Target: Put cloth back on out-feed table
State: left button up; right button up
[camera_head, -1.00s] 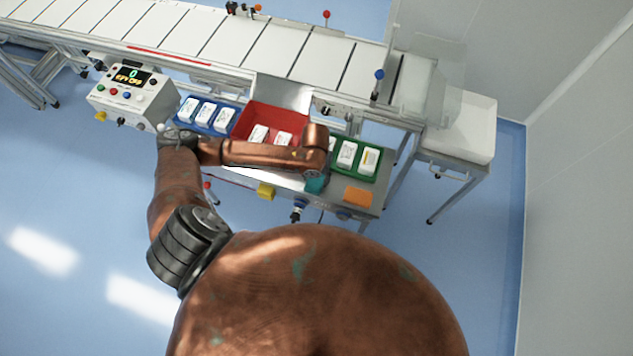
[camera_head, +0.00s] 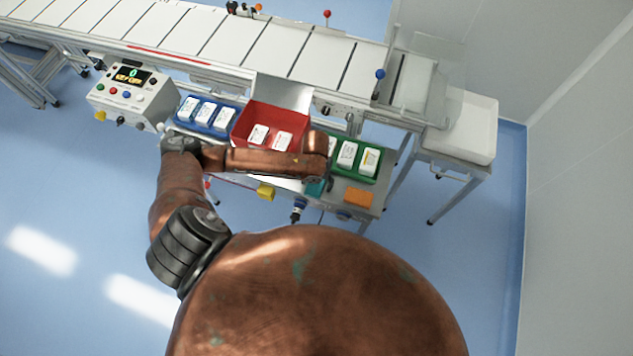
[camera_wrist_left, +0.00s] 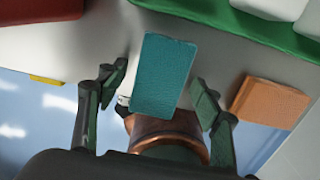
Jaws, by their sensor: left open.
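A teal cloth (camera_head: 315,187) lies on the grey metal shelf (camera_head: 342,209) in front of the conveyor. An orange cloth (camera_head: 358,197) lies to its right. In the left wrist view the teal cloth (camera_wrist_left: 164,75) shows between the two fingers of my left gripper (camera_wrist_left: 160,78), and the orange cloth (camera_wrist_left: 268,103) is beyond the right finger. The left gripper is open, with a gap on both sides of the teal cloth. In the head view my left wrist partly hides the gripper (camera_head: 322,184) and the teal cloth. My right gripper is not in view.
Blue (camera_head: 205,114), red (camera_head: 262,118) and green (camera_head: 365,152) bins with white packs stand behind my forearm. A control box (camera_head: 135,97) is at left. A white-topped table (camera_head: 485,135) stands at the conveyor's right end. A yellow piece (camera_head: 266,192) is at the shelf's front edge.

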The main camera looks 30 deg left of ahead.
aim_at(316, 184)
pick_arm(q)
jog(key=shift+r, duration=0.1)
notch_tip(316, 184, up, 12)
jog(key=p, duration=0.2)
jog(key=shift+s, duration=0.15)
jog(key=shift+d, duration=0.15)
